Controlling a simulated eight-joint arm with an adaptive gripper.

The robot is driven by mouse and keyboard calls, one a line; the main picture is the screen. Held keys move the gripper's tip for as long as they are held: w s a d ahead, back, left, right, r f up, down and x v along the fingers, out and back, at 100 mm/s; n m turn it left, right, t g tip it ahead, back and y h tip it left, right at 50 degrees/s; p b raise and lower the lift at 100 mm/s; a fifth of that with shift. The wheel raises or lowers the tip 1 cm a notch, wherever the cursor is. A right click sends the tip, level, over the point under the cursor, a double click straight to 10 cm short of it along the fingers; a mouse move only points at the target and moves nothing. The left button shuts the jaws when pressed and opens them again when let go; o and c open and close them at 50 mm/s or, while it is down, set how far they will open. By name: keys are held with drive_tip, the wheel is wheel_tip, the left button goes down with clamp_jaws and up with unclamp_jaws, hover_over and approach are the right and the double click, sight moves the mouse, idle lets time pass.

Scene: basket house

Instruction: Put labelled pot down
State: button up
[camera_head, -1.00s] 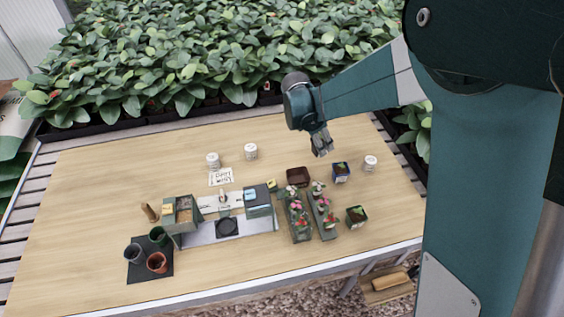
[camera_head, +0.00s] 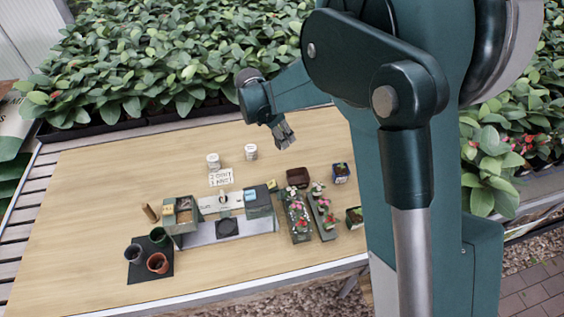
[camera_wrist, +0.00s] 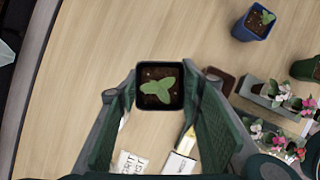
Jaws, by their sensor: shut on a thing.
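My gripper (camera_head: 284,138) hangs over the back middle of the wooden table in the head view. In the wrist view its two green fingers (camera_wrist: 160,95) are shut on a dark square pot (camera_wrist: 160,105) with soil and a small green seedling. The pot is seen from above, so no label shows on its side. The table surface (camera_wrist: 75,95) lies beneath it. In the head view the gripper hides most or all of the pot.
A blue pot (camera_head: 340,172) with a seedling, a brown tray (camera_head: 297,177) and flower trays (camera_head: 298,218) stand right of centre. White jars (camera_head: 251,152) and a lettered card (camera_head: 221,177) are at the back. Dark pots (camera_head: 157,263) stand front left. Bare table lies left.

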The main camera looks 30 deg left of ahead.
sight(277, 145)
drive_tip(key=shift+f+b, duration=0.5)
drive_tip(key=shift+f, duration=2.6)
drive_tip(key=shift+f, duration=0.1)
drive_tip(key=shift+f+b, duration=0.35)
drive_tip(key=shift+f, duration=1.4)
drive_tip(key=shift+f, duration=0.15)
drive_tip(key=o, duration=0.5)
drive_tip(key=shift+c, duration=0.2)
drive_tip(key=o, duration=0.5)
drive_tip(key=shift+c, duration=0.2)
drive_tip(key=p+v, duration=0.1)
drive_tip(key=v, duration=1.1)
drive_tip(key=shift+p, duration=0.4)
